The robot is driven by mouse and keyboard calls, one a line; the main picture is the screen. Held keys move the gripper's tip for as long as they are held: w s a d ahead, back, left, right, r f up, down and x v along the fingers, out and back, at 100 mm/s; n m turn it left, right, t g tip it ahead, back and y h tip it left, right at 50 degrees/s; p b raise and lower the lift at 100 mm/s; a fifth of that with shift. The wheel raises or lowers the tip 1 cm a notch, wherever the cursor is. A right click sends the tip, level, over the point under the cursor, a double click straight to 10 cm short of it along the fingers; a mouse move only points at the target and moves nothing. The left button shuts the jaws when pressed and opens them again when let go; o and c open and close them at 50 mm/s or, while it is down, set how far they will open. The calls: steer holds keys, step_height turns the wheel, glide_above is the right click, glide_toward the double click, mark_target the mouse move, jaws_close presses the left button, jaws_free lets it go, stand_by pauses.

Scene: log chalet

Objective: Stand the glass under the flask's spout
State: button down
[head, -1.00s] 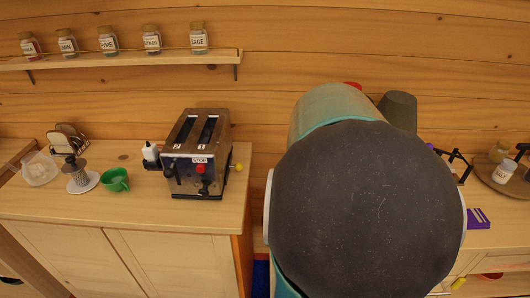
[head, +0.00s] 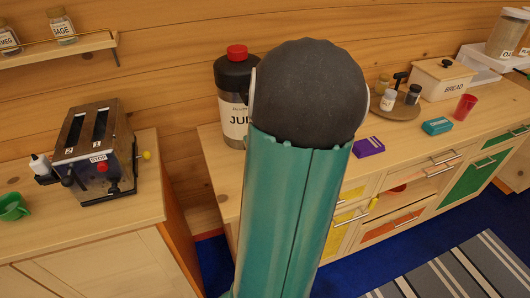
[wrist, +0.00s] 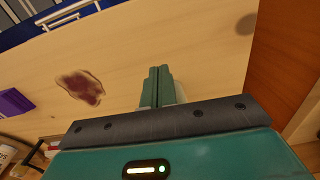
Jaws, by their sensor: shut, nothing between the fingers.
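The flask (head: 235,95) is dark with a red lid and a pale label reading "JUI…", its right side hidden by my arm. It stands on the right counter, against the log wall. Its spout cannot be made out. A red tumbler (head: 465,107), the only glass-like thing I see, stands upright towards the counter's far right end, well apart from the flask. In the wrist view my gripper (wrist: 158,72) is shut and empty over the pale wooden counter. My arm hides the gripper in the head view.
A reddish-purple stain (wrist: 80,87) marks the counter. A toaster (head: 98,150) is on the left counter, across a gap.

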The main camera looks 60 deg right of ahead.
step_height(320, 180, down, 4)
steer(key=shift+a+r, duration=0.1)
steer(key=shift+r, duration=0.05)
steer(key=shift+w+d+r, duration=0.2)
steer(key=shift+w+d, duration=0.75)
steer(key=shift+d, duration=0.1)
steer(key=shift+w+d, duration=0.45)
steer(key=shift+w+d, duration=0.65)
steer(key=shift+d, duration=0.1)
steer(key=shift+a, duration=0.15)
